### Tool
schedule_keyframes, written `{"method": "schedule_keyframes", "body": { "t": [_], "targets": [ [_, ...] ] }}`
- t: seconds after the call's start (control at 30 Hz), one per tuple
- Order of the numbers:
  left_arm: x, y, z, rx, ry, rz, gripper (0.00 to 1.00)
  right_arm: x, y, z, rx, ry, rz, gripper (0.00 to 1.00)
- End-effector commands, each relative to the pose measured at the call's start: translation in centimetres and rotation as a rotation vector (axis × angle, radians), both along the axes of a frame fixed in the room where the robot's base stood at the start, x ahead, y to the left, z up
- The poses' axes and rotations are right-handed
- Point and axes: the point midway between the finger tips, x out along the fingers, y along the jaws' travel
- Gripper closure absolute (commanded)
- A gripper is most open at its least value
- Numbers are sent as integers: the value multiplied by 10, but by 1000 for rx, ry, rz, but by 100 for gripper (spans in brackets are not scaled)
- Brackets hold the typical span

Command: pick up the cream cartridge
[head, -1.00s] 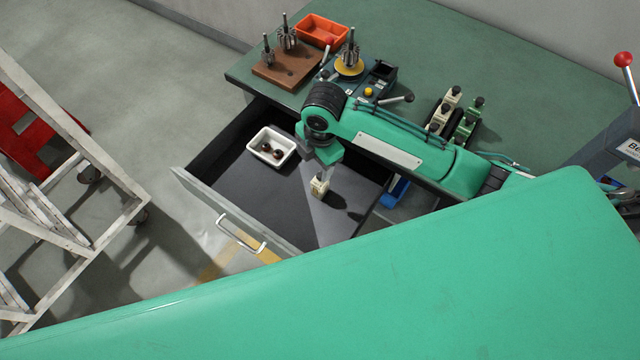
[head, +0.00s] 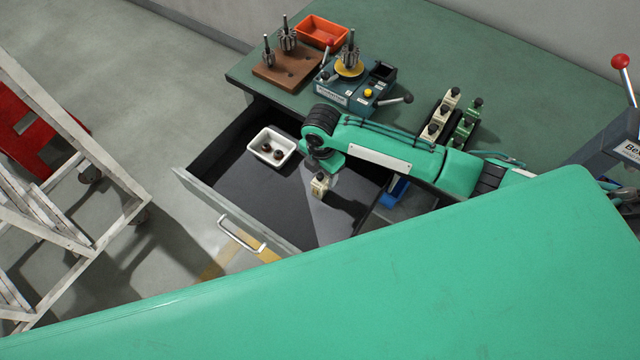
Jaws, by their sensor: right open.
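A cream cartridge (head: 320,187) with a dark top stands in the open drawer (head: 225,190), right of the white tray. My right gripper (head: 323,170) is open directly above or around the top of this cartridge; its fingers are small and mostly hidden by the wrist, so contact cannot be told. My left gripper is not in view.
A white tray (head: 288,156) with small dark parts sits in the drawer. On the green bench (head: 440,40) are an orange bin (head: 322,31), a brown block with armatures (head: 287,76) and a blue-grey winding device (head: 357,97). A white ladder-like frame (head: 95,200) stands left.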

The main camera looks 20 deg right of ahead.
Motion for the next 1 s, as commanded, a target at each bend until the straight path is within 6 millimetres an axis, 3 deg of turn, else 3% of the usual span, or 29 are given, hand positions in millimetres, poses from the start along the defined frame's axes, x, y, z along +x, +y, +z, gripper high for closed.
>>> {"method": "schedule_keyframes", "body": {
  "t": [0.3,0.57,0.83,1.0],
  "targets": [
    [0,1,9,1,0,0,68,0,4,-41,0,1,0,39],
    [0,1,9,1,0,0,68,1,4,-44,0,-1,1,39],
    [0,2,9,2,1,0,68,1,4,-43,0,-1,1,90],
    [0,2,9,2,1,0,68,1,4,-43,0,-1,1,93]
  ]
}}
